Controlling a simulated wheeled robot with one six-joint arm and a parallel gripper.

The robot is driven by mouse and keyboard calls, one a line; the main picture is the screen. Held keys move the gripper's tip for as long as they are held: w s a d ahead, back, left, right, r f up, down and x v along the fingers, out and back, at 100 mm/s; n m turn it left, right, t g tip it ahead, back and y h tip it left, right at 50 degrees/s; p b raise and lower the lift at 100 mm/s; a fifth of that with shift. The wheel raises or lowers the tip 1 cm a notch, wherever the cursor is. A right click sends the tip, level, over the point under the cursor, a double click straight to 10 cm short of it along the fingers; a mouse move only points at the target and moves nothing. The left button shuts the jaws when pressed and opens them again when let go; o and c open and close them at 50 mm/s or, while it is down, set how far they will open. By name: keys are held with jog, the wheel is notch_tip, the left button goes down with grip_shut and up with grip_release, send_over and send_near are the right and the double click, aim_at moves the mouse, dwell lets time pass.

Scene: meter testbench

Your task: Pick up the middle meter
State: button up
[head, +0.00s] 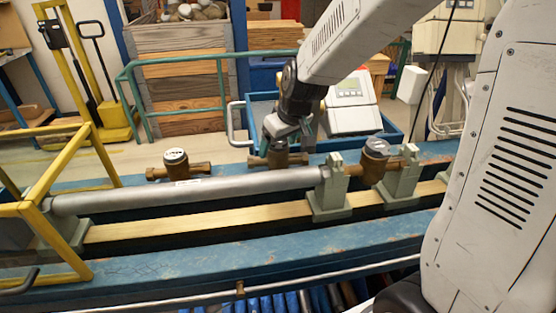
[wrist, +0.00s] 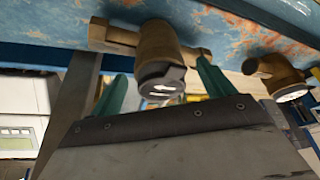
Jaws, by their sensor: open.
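The middle meter (head: 277,160) is a brown, bronze-like body with pipe stubs, lying on the blue bench behind the grey pipe. My gripper (head: 287,138) is right above it and hides its top in the head view. In the wrist view the meter (wrist: 157,50) shows its dark-rimmed dial between the two green fingers of my open gripper (wrist: 161,70). Gaps show on both sides of the dial, and I see no contact. A second meter (head: 176,163) with a white dial lies to the left. A third meter (head: 375,160) sits to the right, by the clamp blocks.
A long grey pipe (head: 200,191) runs in front of the meters to a green-grey clamp block (head: 328,190). A white device with a display (head: 352,103) stands behind, right of my gripper. A yellow frame (head: 85,200) stands at the left.

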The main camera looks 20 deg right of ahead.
jog(key=shift+x, duration=0.8)
jog(key=shift+r, duration=0.1)
jog(key=c, duration=1.6)
